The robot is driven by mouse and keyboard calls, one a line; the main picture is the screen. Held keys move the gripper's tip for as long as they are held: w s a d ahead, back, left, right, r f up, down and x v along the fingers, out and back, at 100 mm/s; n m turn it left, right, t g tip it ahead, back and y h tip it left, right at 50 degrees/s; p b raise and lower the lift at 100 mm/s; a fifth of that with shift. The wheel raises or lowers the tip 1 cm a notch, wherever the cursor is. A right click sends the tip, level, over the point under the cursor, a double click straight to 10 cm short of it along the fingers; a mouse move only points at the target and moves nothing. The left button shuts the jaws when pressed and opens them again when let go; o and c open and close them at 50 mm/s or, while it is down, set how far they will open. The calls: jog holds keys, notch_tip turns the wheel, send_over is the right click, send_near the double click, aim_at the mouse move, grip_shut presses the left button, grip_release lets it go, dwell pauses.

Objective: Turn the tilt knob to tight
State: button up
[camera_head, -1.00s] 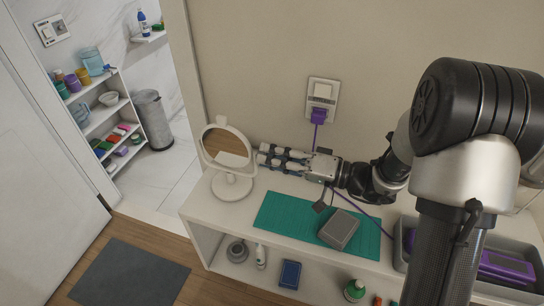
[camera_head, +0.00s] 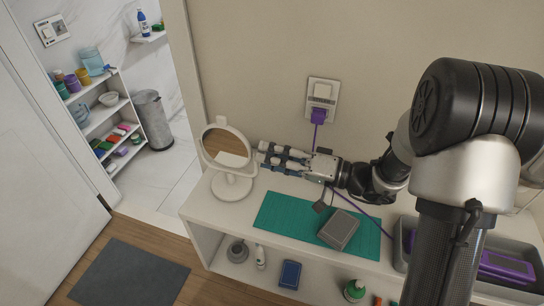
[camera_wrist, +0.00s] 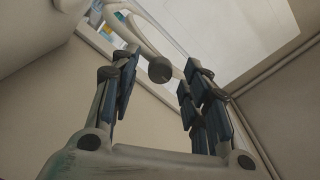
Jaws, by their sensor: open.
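The white round mirror (camera_head: 215,150) stands on the left end of the white shelf unit, on a round base. Its tilt knob shows in the wrist view as a dark round knob (camera_wrist: 160,69) at the side of the pale mirror frame (camera_wrist: 152,35). My gripper (camera_head: 262,154) points left at the mirror's right side. Its fingers are open, one on each side of the knob in the wrist view, with visible gaps. I cannot tell how deep the knob sits between them. In the head view the fingers hide the knob, and no tight marking can be read.
A green mat (camera_head: 285,217) with a grey box (camera_head: 339,229) lies on the shelf top below my arm. A purple plug (camera_head: 318,116) sits in the wall socket, its cord running down behind my gripper. A grey bin (camera_head: 407,262) stands at the right.

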jog(key=shift+d, duration=0.15)
jog(key=v, duration=1.1)
jog(key=shift+s+d, duration=0.2)
jog(key=shift+d, duration=0.15)
jog(key=s+a+r+n+g+h, duration=0.1)
jog(key=s+a+g+h, duration=0.3)
jog(key=s, duration=0.4)
jog(key=s+a+g+h, duration=0.3)
jog(key=s+a, duration=0.1)
jog(key=s, duration=0.3)
jog(key=s+d+r+m+t+h, duration=0.3)
jog(key=s+d+t+h, duration=0.2)
jog(key=d+h, duration=0.4)
jog(key=shift+s+h, duration=0.4)
jog(key=shift+s, duration=0.05)
jog(key=shift+d, duration=0.1)
